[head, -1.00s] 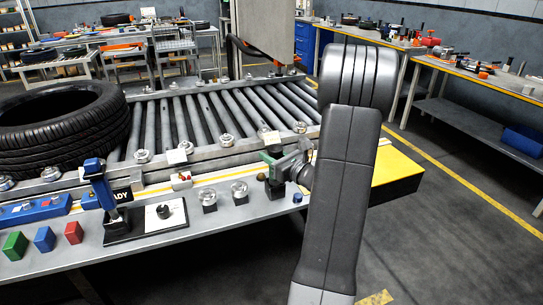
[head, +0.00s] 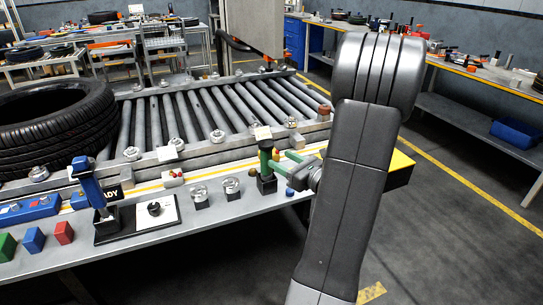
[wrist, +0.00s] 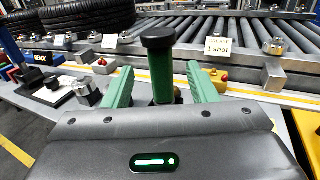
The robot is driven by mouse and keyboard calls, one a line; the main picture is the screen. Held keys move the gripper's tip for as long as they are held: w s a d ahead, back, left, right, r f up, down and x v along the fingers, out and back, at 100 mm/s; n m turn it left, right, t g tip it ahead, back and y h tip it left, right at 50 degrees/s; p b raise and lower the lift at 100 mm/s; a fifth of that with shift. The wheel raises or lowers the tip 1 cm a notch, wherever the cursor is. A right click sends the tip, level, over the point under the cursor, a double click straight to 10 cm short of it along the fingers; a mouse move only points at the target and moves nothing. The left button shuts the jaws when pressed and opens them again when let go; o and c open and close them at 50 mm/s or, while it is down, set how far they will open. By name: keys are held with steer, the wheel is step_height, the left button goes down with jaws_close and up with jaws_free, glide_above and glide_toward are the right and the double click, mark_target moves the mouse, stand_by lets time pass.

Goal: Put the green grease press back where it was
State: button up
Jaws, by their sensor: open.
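The green grease press (head: 265,161) stands upright in a black base on the grey bench ledge, beside the roller conveyor. In the wrist view the green press (wrist: 160,75), with its black round cap, stands between and beyond my two green fingers. My gripper (head: 288,161) is open, just right of the press in the head view. In the wrist view my gripper (wrist: 160,88) has a finger on each side of the press, with gaps visible. The lower part of the press is hidden behind the gripper body.
A blue press-like tool (head: 88,185) stands on a black plate at the left. Clear-topped knobs (head: 200,195) sit left of the green press. A card reading "1 shot" (wrist: 217,48) stands behind it. A tyre (head: 55,125) lies on the conveyor (head: 190,115).

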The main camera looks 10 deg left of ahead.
steer(key=shift+v, duration=1.5)
